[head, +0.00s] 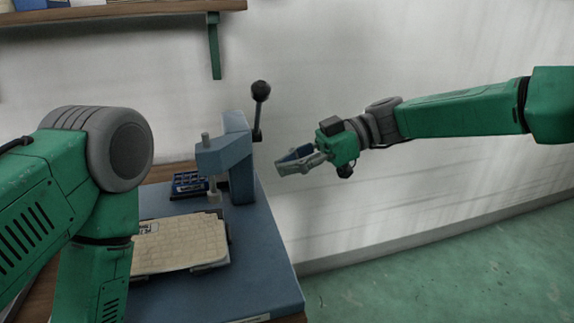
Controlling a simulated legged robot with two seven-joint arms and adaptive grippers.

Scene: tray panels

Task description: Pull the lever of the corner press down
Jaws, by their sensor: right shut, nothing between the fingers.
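The blue corner press (237,158) stands on a blue base plate (265,265) near its right edge. Its lever (257,120) is on the press's right side, a dark rod with a round black knob (261,90), and it points upward. My right gripper (280,167) is shut and empty, to the right of the press body and lower than the knob. It looks apart from the lever. My left arm (90,190) fills the left side of the picture, and its gripper is out of view.
A cream panel stack (180,245) lies on the base plate in front of the press. A dark blue tray (188,184) sits behind it. A wooden shelf (120,11) with a green bracket (214,45) hangs on the white wall. Green floor (450,270) is clear at the right.

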